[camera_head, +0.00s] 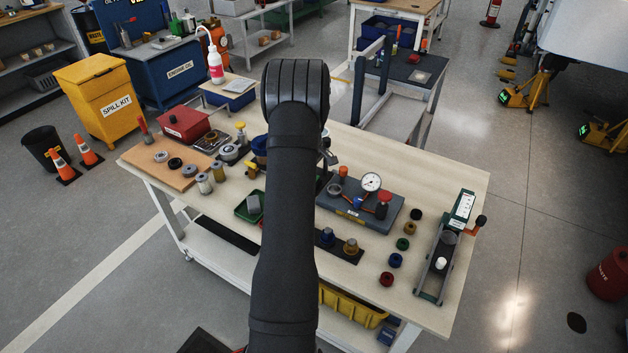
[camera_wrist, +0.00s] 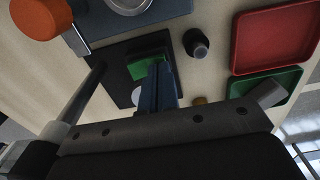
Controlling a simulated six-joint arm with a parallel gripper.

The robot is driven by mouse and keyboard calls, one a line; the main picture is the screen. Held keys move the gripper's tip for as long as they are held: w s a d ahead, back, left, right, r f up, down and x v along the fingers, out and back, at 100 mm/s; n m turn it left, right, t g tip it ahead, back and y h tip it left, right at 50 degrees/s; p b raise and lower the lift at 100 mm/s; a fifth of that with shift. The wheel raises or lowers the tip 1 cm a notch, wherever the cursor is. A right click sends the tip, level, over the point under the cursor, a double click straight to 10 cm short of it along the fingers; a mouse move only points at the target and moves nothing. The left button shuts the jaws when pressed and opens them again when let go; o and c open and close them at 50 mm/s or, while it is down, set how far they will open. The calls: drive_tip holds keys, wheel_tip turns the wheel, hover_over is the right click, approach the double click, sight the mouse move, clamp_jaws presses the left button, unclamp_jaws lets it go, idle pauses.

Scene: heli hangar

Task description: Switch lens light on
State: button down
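No lens lamp or switch can be made out for certain. In the wrist view a black plate (camera_wrist: 108,70) lies on the table, with a green piece (camera_wrist: 150,70) and a pale round disc (camera_wrist: 138,95) on or above it. My gripper (camera_wrist: 155,72) points at this plate; its dark blue-grey fingers look close together, with the tips over or against the green piece. Whether they touch it I cannot tell. A grey rod (camera_wrist: 85,95) slants at the left of the fingers. In the head view my arm hides the fingers and the table's middle.
The bench (camera_head: 400,270) is crowded. A grey gauge plate (camera_head: 362,207) stands right of my arm, with several round caps beyond it and a green-framed fixture (camera_head: 440,255) at the right edge. In the wrist view a black knob (camera_wrist: 197,43) and a red tray (camera_wrist: 275,38) stand close by.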

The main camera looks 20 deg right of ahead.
drive_tip(key=shift+f, duration=0.15)
wheel_tip(320, 180, up, 7)
idle(0.9)
drive_tip(key=shift+f, duration=3.5)
drive_tip(key=shift+r, duration=0.15)
